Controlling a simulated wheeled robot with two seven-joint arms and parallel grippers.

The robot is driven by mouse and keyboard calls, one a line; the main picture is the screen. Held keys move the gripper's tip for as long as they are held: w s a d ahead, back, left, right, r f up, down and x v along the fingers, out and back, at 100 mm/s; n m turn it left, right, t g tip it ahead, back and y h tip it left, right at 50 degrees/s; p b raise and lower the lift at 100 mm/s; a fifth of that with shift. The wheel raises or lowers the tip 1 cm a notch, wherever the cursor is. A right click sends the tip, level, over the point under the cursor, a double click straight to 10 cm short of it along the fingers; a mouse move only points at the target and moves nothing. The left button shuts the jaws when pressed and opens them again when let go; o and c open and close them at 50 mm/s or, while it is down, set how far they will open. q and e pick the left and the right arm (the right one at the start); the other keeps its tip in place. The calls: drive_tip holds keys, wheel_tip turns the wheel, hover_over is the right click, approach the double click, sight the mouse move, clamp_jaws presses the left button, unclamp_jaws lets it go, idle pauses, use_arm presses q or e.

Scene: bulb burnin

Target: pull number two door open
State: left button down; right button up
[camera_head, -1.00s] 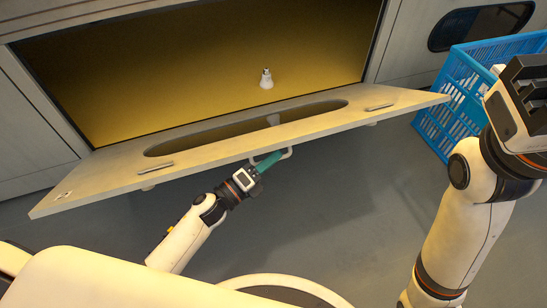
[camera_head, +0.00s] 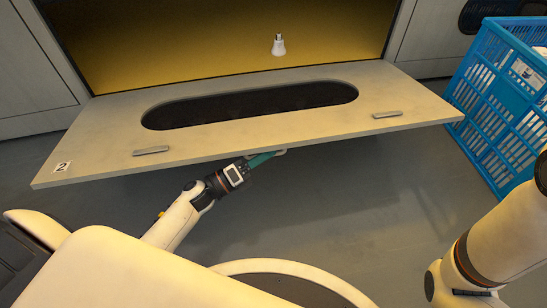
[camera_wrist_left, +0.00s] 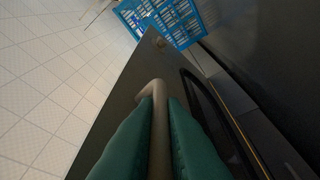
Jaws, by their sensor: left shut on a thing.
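The number two door (camera_head: 95,145) is a pale panel hinged along its lower edge and swung far down, close to flat, with a "2" label at its left end and a dark oval window. My left gripper (camera_head: 268,158) is under the door's near edge. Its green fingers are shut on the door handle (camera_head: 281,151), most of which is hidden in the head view. The left wrist view shows the handle bar (camera_wrist_left: 158,125) between both fingers. My right arm shows at the lower right in the head view, but its gripper is out of frame.
The open compartment (camera_head: 200,40) has a yellowish inside with a white bulb (camera_head: 278,45) in it. A blue crate (camera_head: 505,105) with things in it stands on the floor at the right. Grey floor (camera_head: 330,220) is clear below the door.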

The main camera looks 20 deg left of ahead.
use_arm(q)
drive_tip(key=shift+f, duration=0.25)
drive_tip(key=c, duration=1.5)
unclamp_jaws()
drive_tip(key=p+v, duration=0.5)
drive_tip(key=v, duration=0.7)
drive_tip(key=shift+f, duration=0.1)
